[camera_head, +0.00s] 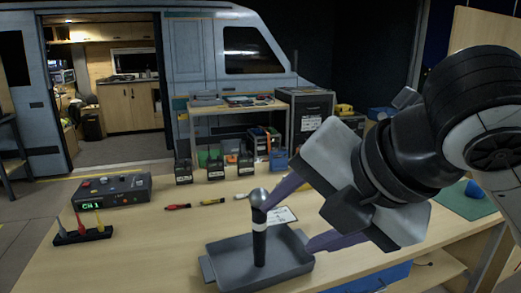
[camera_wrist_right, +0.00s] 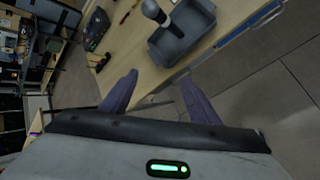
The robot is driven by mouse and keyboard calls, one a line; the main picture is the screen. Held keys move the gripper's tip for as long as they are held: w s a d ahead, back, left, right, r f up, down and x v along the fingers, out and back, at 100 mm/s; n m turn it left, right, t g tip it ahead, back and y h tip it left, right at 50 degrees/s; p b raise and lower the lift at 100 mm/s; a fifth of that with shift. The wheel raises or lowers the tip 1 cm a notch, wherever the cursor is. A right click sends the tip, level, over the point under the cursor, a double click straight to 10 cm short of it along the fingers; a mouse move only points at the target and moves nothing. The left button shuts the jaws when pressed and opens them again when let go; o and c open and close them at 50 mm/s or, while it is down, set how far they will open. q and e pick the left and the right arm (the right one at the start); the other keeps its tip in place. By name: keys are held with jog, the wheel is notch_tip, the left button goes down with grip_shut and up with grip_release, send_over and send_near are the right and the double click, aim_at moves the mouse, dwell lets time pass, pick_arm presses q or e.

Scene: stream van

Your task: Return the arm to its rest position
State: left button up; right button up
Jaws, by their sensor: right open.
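My right gripper (camera_head: 288,226) comes in from the right in the head view, with its two purple fingers spread apart and nothing between them. In the right wrist view the gripper (camera_wrist_right: 159,77) is also open and empty. A microphone (camera_head: 259,238) with a silver ball head and black handle stands upright in a grey tray (camera_head: 222,274) on the table. The right wrist view shows the microphone (camera_wrist_right: 152,11) and the tray (camera_wrist_right: 183,40) beyond the fingertips, apart from them. My left gripper is in neither view.
The wooden table (camera_head: 150,250) also holds a control box (camera_head: 112,190) reading CH 1, a small rack (camera_head: 82,236) with coloured pieces, red (camera_head: 177,206) and yellow (camera_head: 211,201) items, and a white card (camera_head: 283,215). Several black holders line the back. The table's front left is clear.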

jog(key=w+a+f+m+t+y, duration=0.1)
jog(key=w+f+m+y, duration=0.15)
jog(key=f+m, duration=0.85)
jog(key=w+a+f+m+y, duration=0.1)
jog(key=w+f+m, duration=0.4)
jog(key=f, duration=1)
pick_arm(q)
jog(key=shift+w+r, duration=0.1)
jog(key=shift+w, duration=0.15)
pick_arm(e)
jog(key=s+d+f+m+h, duration=0.2)
jog(key=s+d+f+m, duration=0.3)
jog(key=s+f, duration=0.5)
jog(key=s+d+f+m+h, duration=0.3)
jog(key=s+d+f+m, duration=0.3)
jog(key=s+f, duration=0.4)
notch_tip(320, 180, down, 4)
jog(key=shift+d+f+m+t, duration=0.15)
jog(key=shift+d+m+t, duration=0.2)
jog(key=shift+d, duration=0.3)
